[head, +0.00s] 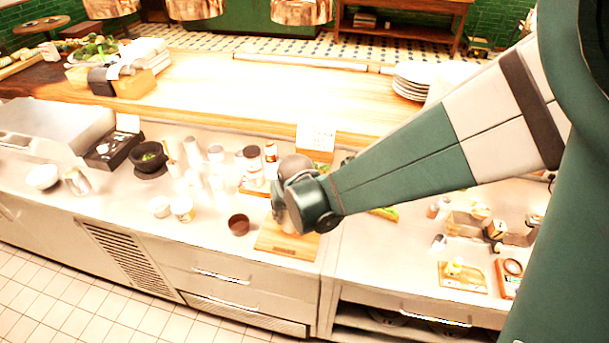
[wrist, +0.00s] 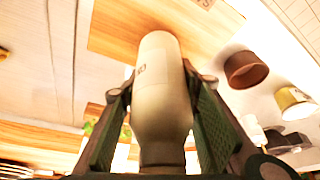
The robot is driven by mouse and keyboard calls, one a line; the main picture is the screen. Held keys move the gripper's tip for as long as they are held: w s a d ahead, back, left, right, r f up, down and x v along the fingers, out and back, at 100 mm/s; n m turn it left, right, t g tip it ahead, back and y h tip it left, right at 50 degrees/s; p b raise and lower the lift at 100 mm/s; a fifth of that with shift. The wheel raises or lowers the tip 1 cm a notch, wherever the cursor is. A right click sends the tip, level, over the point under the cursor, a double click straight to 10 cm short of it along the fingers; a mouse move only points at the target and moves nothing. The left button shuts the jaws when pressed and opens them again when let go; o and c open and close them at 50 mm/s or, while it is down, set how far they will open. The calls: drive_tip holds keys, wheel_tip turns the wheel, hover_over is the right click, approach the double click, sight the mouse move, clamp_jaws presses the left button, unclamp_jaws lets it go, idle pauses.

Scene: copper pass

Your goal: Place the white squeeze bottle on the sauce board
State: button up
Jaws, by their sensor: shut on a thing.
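The white squeeze bottle (wrist: 160,85) is between the two fingers of my gripper (wrist: 160,110) in the wrist view. My gripper is shut on its sides. In the head view my gripper (head: 293,203) is above the wooden board on the front counter and hides most of the bottle. This board, which I take as the sauce board (head: 285,244), lies near the counter's front edge. In the wrist view the board (wrist: 115,30) is beyond the bottle's end and has dark lettering at its edge. I cannot tell whether the bottle touches the board.
A brown bowl (head: 238,225) stands just left of the board, and it also shows in the wrist view (wrist: 245,69). White cups (head: 182,209) stand further left. Several bottles and canisters stand behind. Another small board (head: 463,277) lies to the right.

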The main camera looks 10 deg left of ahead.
drive_tip(key=shift+f, duration=0.8)
drive_tip(key=shift+f, duration=0.15)
drive_tip(key=o, duration=1)
drive_tip(key=shift+o, duration=0.2)
drive_tip(key=shift+r, duration=0.3)
drive_tip(key=shift+p+v, duration=0.5)
drive_tip(key=shift+v, duration=5.35)
drive_tip(key=shift+d, duration=0.1)
